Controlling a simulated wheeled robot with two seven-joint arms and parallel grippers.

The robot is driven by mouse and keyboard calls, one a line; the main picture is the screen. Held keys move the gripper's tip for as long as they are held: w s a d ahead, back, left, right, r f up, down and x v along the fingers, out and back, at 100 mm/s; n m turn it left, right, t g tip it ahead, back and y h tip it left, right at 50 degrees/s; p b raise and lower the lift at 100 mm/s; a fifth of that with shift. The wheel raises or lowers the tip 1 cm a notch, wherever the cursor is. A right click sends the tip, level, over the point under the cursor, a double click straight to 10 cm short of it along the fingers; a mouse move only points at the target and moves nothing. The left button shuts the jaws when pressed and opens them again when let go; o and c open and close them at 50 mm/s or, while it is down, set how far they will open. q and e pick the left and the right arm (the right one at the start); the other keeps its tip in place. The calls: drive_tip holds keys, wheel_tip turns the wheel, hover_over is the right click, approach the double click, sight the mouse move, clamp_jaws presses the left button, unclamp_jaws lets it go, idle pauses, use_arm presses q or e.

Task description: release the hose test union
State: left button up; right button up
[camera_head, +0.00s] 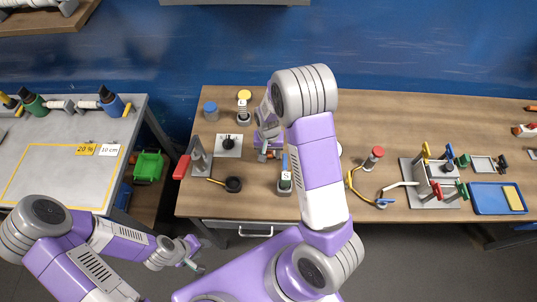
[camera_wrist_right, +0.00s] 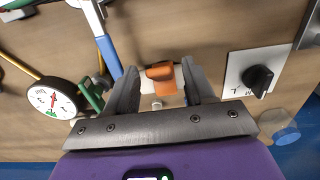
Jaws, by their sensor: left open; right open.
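In the right wrist view, a small orange piece (camera_wrist_right: 164,72) with a pale fitting under it lies between the fingers of my right gripper (camera_wrist_right: 162,82); it looks like the hose test union, but I cannot be sure. The fingers stand open, one on each side of it, and I cannot tell whether they touch it. In the head view my right gripper (camera_head: 267,151) is low over the middle bench, beside the orange piece (camera_head: 278,154), partly hidden by my arm. My left gripper (camera_head: 187,255) is open and empty above the floor in front of the bench.
A black selector knob (camera_wrist_right: 258,80) on a white plate sits right of the gripper in the wrist view. A pressure gauge (camera_wrist_right: 52,99) and a blue-handled tool (camera_wrist_right: 110,56) lie to the left. A pipe rig (camera_head: 434,180) and a blue tray (camera_head: 488,198) stand further right.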

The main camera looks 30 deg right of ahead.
drive_tip(key=shift+f, duration=0.85)
clamp_jaws()
